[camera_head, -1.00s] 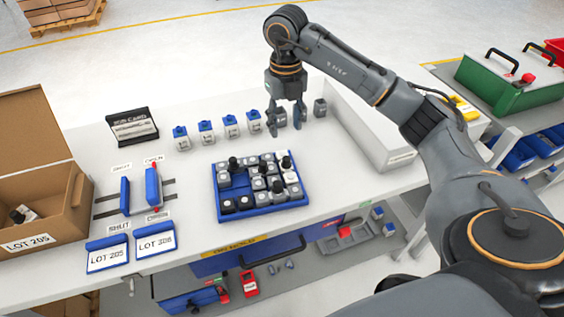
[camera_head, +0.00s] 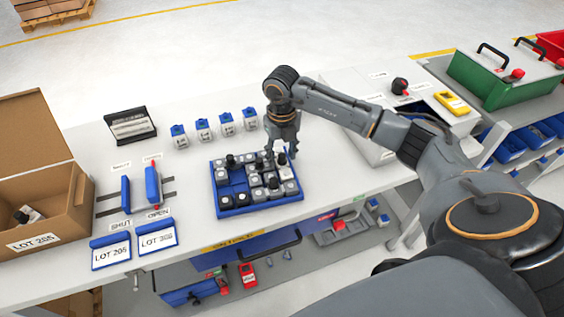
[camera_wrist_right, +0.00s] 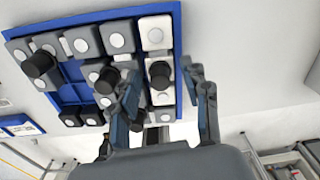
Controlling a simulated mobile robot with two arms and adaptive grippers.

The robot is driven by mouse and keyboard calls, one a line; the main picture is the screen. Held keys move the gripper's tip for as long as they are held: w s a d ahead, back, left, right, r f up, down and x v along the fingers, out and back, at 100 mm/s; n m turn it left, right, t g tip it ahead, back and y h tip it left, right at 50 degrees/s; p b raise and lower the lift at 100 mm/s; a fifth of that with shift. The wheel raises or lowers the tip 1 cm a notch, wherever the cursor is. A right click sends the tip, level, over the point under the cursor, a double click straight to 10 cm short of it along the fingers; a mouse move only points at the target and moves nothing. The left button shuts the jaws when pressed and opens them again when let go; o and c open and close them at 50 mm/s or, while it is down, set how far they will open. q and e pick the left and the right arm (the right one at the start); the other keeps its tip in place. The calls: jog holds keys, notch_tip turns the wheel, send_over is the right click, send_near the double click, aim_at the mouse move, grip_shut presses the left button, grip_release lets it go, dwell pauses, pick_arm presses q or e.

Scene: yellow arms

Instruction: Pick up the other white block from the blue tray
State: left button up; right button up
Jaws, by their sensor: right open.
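The blue tray (camera_head: 262,207) stands on the white table and holds several grey, white and dark blocks, some with black knobs. My right gripper (camera_head: 281,155) is over the tray's back right part, pointing down, open. In the right wrist view, the right gripper's fingertips (camera_wrist_right: 160,76) stand either side of a white block with a black knob (camera_wrist_right: 160,72). Another white block with a round pale top (camera_wrist_right: 155,33) sits beside it at the tray's edge. I cannot tell whether the fingers touch the knobbed block. My left gripper is not in view.
Several blue-topped white blocks (camera_head: 202,130) stand in a row behind the tray. A cardboard box (camera_head: 42,190) is at the left, with blue sliders (camera_head: 152,184) and lot signs (camera_head: 157,238) nearby. A pale case (camera_head: 350,125) lies to the right.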

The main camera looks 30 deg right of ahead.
grip_shut()
